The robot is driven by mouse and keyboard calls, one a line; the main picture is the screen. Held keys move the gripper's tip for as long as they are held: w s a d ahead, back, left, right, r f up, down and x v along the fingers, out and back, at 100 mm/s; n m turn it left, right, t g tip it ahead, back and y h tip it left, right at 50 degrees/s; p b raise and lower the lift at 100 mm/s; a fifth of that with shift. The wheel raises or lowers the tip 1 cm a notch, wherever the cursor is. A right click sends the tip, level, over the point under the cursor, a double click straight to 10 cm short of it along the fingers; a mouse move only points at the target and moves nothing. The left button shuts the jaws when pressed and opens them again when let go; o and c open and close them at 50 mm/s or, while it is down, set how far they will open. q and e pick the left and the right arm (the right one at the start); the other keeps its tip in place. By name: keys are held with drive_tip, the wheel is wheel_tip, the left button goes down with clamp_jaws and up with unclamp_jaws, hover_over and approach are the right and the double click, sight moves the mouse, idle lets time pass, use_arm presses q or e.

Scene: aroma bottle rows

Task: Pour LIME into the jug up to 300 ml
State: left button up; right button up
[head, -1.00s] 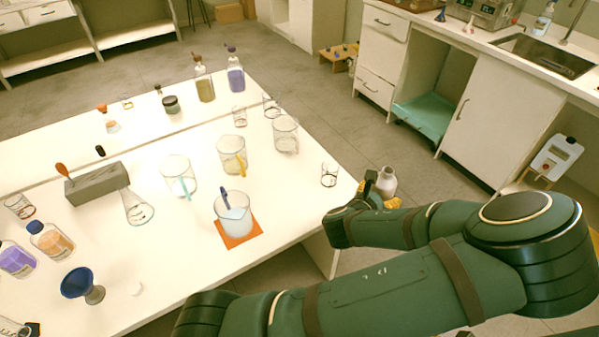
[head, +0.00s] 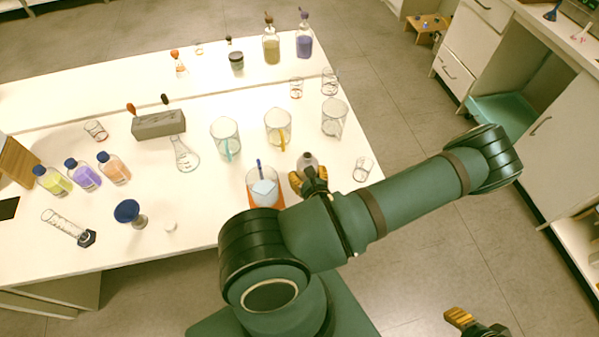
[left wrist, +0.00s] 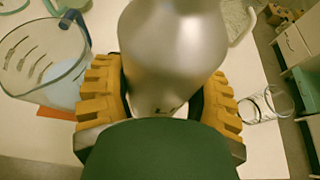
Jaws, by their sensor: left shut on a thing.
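My left gripper (head: 310,183) is shut on a silvery-grey, narrow-necked bottle (head: 307,161), close to the right of a jug (head: 263,189) in the head view. The bottle's rounded body fills the middle of the left wrist view (left wrist: 172,45), between the yellow fingers; no label is readable. The jug stands on an orange mat (head: 281,202) and contains pale bluish-white liquid, with a blue stick-like part at its rim. The jug also shows at the left of the left wrist view (left wrist: 40,70); its level is not readable. My right gripper (head: 462,320) is only partly visible at bottom right.
Clear beakers (head: 334,118) stand behind the jug, and a small glass (head: 363,169) stands to the right near the table edge. A flask (head: 184,155), a blue funnel (head: 128,212) and coloured bottles (head: 113,168) are to the left. My arm crosses the front table edge.

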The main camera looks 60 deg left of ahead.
use_arm(q)
drive_tip(key=shift+s+a+f+n+g+y, duration=0.15)
drive_tip(key=shift+s+n+g, duration=0.1)
drive_tip(key=shift+s, duration=0.35)
drive_tip(key=shift+s+a+n+g+y, duration=0.15)
drive_tip(key=shift+s+n+g, duration=0.1)
drive_tip(key=shift+s, duration=0.3)
drive_tip(key=shift+d, duration=0.15)
use_arm(e)
drive_tip(key=shift+r, duration=0.15)
